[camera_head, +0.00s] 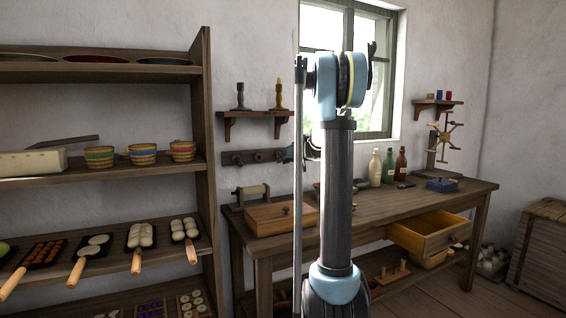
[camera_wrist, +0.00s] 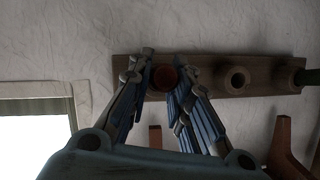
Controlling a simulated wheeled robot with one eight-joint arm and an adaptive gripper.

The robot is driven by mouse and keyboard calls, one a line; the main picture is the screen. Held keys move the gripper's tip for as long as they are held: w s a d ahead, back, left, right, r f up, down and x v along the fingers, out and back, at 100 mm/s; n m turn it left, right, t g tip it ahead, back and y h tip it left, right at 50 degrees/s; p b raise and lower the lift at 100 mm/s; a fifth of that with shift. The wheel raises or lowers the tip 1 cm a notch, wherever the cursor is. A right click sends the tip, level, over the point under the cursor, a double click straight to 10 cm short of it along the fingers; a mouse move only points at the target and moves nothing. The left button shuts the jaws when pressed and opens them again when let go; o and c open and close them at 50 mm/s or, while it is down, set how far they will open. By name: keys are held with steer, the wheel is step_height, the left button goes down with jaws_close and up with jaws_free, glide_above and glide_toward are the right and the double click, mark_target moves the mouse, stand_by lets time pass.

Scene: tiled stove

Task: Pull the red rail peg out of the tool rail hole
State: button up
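The tool rail (camera_wrist: 205,70) is a dark wooden board on the white wall, and it also shows in the head view (camera_head: 236,158). The red rail peg (camera_wrist: 165,77) shows as a dull red round end at the rail, in the wrist view. My gripper (camera_wrist: 165,66) has one finger on each side of the peg, very near its sides. I cannot tell whether the fingers press on it. In the head view my gripper (camera_head: 285,154) is at the rail's right part, mostly hidden behind my arm, and the peg is not visible there.
Other round fittings (camera_wrist: 234,80) sit on the rail beside the peg. A small shelf (camera_head: 256,115) with two candlesticks hangs above the rail. The workbench (camera_head: 390,210) stands below, with a wooden box (camera_head: 280,217) and bottles (camera_head: 388,167). The window (camera_head: 374,80) is to the right.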

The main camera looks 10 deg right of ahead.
mark_target(286, 161)
jaws_close()
steer(key=shift+o, duration=0.7)
jaws_free()
jaws_close()
steer(key=shift+s+d, duration=0.1)
steer(key=shift+s, duration=0.1)
steer(key=shift+s+d, duration=0.25)
steer(key=shift+s, duration=0.5)
steer(key=shift+s+d, duration=0.2)
steer(key=shift+s, duration=0.6)
steer(key=shift+s+d, duration=0.25)
steer(key=shift+s, duration=0.5)
steer(key=shift+s+d, duration=0.2)
steer(key=shift+s, duration=0.45)
steer(key=shift+s+d, duration=0.25)
steer(key=shift+s, duration=0.35)
steer(key=shift+s+d, duration=0.2)
steer(key=shift+s, duration=0.45)
